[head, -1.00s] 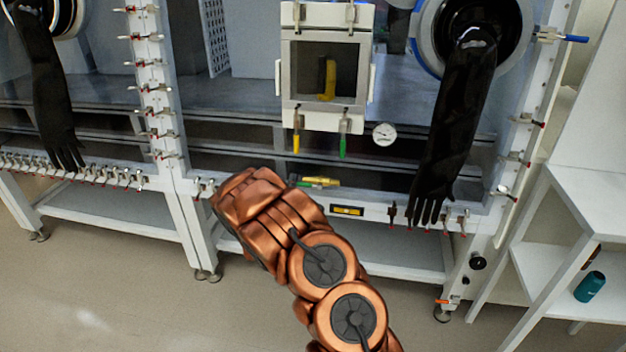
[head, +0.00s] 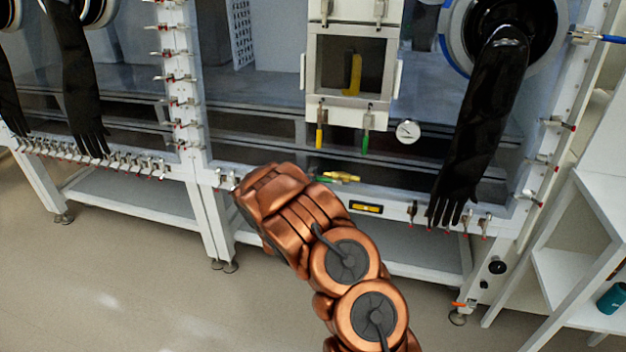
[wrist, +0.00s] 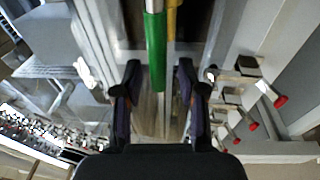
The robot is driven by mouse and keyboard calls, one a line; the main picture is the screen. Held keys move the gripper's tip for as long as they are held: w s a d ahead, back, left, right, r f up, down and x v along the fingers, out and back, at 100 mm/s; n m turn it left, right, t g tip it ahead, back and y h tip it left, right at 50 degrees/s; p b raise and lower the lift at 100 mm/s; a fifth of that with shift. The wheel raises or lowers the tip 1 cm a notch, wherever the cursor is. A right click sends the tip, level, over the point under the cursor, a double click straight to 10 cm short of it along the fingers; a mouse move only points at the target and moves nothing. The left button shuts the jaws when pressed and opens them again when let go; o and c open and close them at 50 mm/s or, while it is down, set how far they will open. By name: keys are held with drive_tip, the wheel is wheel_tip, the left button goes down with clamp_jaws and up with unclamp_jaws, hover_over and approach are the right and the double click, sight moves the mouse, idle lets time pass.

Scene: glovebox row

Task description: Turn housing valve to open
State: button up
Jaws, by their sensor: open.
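Several coloured valve handles show, and I cannot tell which is the housing valve. A green handle (head: 367,142) and a yellow handle (head: 320,137) hang under the white windowed box on the glovebox front. A yellow fitting (head: 340,177) lies lower, just beyond my arm. In the wrist view a green bar (wrist: 155,50) and a yellow bar (wrist: 172,22) lie ahead, around the gap between my fingers. My gripper (wrist: 158,75) is open, and nothing is clearly held. In the head view my arm hides the gripper. I cannot tell whether the fingers touch the green bar.
The white windowed box (head: 350,82) and a round gauge (head: 408,131) are on the front panel. A long black glove (head: 478,130) hangs to the right. Red-tipped clamps (head: 180,77) line the frame. White shelves (head: 575,262) stand at the right. The floor in front is clear.

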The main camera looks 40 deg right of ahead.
drive_tip(key=r+v, duration=0.1)
drive_tip(key=v, duration=1.1)
drive_tip(key=shift+f, duration=0.5)
drive_tip(key=shift+w+a, duration=0.1)
idle(0.4)
